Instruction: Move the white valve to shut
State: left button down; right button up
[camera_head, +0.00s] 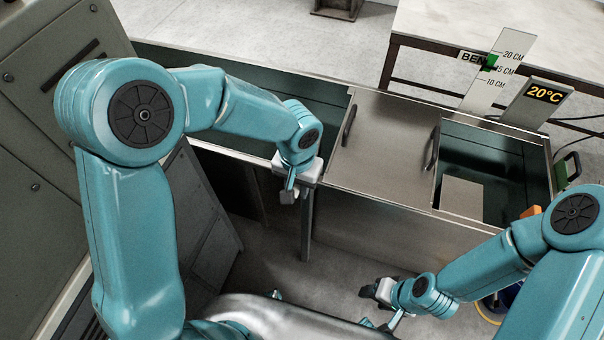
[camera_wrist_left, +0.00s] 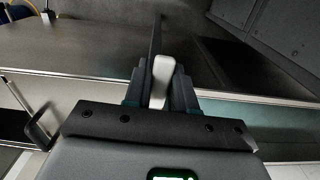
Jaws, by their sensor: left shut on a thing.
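The white valve (camera_wrist_left: 161,76) shows in the left wrist view as a pale lever between the two dark fingers of my left gripper (camera_wrist_left: 160,88). The fingers are shut on it, one on each side. In the head view my left gripper (camera_head: 289,192) is at the front side of the metal tank, near a tank leg. There I cannot tell the valve apart from the gripper. My right gripper (camera_head: 378,291) is low at the front, over the floor and well away from the valve. It is too small and dark to show whether its fingers are open.
The metal tank (camera_head: 375,215) has a lid with black handles (camera_head: 385,135) and an open water compartment (camera_head: 490,160) at right. A 20°C display (camera_head: 543,95) and a level gauge (camera_head: 488,85) stand behind it. A grey cabinet (camera_head: 50,110) fills the left. The floor in front is partly clear.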

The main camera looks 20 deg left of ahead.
pick_arm(q)
jog(key=shift+a+r, duration=0.1)
jog(key=shift+w+a+m, duration=0.1)
jog(key=shift+a+m, duration=0.1)
jog(key=shift+m, duration=0.2)
jog(key=shift+w+a+m+p, duration=0.1)
jog(key=shift+a+m+p, duration=0.2)
jog(key=shift+m, duration=0.3)
jog(key=shift+w+a+m+p, duration=0.2)
jog(key=shift+a+m+p, duration=0.25)
jog(key=shift+m, duration=0.55)
jog(key=shift+a, duration=0.1)
